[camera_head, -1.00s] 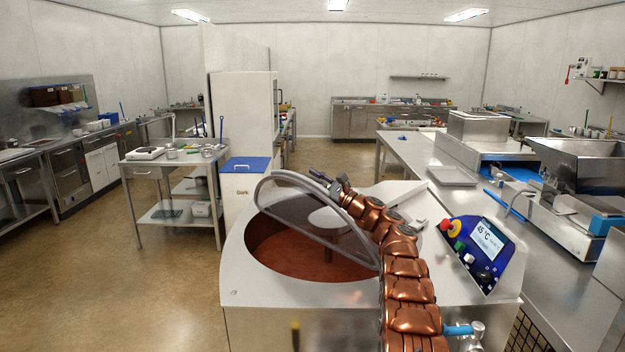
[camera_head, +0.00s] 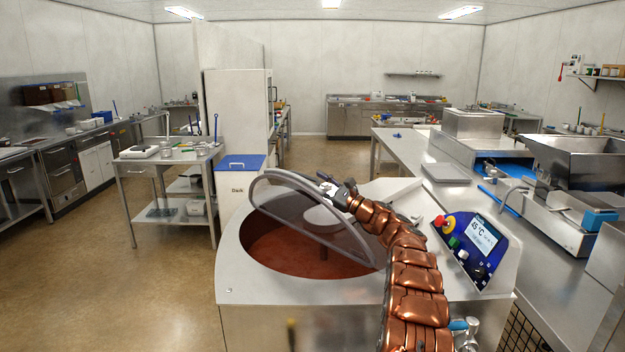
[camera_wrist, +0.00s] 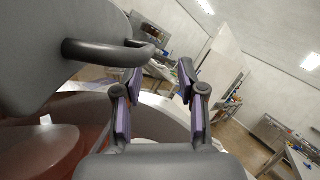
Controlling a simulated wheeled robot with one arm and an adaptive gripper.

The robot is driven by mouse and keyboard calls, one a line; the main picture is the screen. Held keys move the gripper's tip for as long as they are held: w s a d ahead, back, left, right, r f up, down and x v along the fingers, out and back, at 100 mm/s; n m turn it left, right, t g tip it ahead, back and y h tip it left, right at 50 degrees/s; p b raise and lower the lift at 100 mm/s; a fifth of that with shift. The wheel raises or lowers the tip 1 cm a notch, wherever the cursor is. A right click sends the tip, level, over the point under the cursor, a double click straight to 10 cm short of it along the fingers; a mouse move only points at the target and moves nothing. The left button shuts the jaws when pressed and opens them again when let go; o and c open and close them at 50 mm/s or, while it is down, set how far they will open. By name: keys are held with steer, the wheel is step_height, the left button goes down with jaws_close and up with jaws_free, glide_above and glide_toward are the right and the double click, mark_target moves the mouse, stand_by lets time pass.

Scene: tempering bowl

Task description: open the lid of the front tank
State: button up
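The front tank (camera_head: 365,312) is a steel-sided tank holding brown chocolate (camera_head: 285,255), close in front of me. Its clear lid with a grey rim (camera_head: 262,208) stands tilted up over the opening, raised off the far left side. In the wrist view the lid (camera_wrist: 40,50) fills the upper left, and its dark bar handle (camera_wrist: 105,52) reaches out toward my left finger. My gripper (camera_wrist: 160,75) is open, with its fingers apart and nothing between them. In the head view my gripper (camera_head: 330,188) is beside the lid's upper edge. Whether it touches the handle I cannot tell.
A control panel (camera_head: 470,245) with a screen and buttons is on the tank's right. A steel counter (camera_head: 545,270) with machines runs along the right. A white bin with a blue lid (camera_head: 240,163) is behind the tank. Open floor (camera_head: 120,280) lies to the left.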

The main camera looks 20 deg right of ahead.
steer(key=v, duration=0.8)
stand_by(0.4)
